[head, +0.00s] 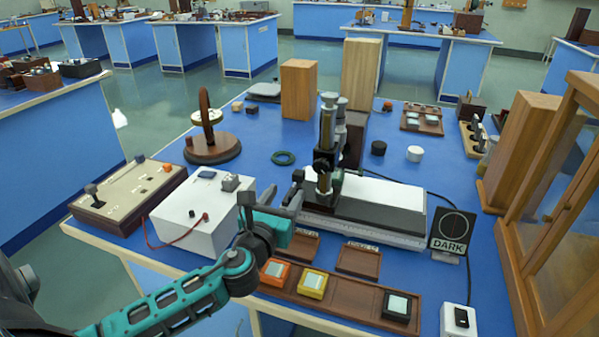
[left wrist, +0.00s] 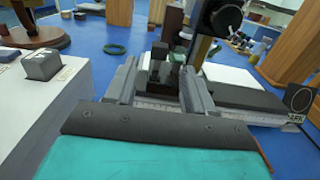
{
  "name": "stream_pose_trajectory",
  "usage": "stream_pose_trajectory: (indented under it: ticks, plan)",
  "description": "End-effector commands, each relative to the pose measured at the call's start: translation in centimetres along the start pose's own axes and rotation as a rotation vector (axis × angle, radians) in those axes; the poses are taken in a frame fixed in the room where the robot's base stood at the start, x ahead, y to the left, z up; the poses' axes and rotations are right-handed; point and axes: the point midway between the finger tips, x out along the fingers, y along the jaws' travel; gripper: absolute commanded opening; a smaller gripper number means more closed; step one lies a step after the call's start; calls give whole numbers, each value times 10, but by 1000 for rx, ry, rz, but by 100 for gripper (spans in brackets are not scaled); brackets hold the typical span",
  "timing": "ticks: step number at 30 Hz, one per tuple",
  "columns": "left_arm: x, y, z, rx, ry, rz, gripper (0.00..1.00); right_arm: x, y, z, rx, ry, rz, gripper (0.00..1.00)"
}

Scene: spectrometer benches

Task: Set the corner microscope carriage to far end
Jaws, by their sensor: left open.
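The microscope (head: 328,140) stands upright on its carriage at the left part of a long grey and white bed (head: 372,205) on the blue bench. Its lower column, with a brass part, also shows in the left wrist view (left wrist: 203,48). My left gripper (head: 284,190) is open, just left of the carriage and near the bed's left end. In the left wrist view my two grey fingers (left wrist: 160,70) stand on either side of a small dark upright part (left wrist: 158,66) at the carriage. I cannot tell whether they touch it. My right gripper is out of view.
A white box (head: 200,215) with a red lead and a beige control panel (head: 130,195) stand left of my arm. A wooden tray (head: 345,290) of coloured blocks lies in front. A black DARK sign (head: 452,230) stands past the bed's right end. A wooden-framed case is at right.

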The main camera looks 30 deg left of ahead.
Motion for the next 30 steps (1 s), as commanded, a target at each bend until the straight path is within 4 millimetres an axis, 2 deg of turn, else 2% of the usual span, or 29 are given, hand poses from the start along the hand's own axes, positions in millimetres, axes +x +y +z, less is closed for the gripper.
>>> stream_pose_trajectory:
  ticks: [1, 9, 15, 21, 28, 30]
  plan:
    - [11, 0, 1, 0, -3, 1, 53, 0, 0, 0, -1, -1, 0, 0]
    - [60, 0, 0, -2, -2, 2, 53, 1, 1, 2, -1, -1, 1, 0]
    - [84, 0, 0, -3, 0, 1, 53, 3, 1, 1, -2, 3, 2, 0]
    - [92, 0, 0, -1, 0, -1, 53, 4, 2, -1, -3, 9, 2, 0]
    - [93, 0, 0, -2, 1, -1, 53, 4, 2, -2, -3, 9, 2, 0]
    - [92, 0, 0, -2, 1, 0, 47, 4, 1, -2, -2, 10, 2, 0]
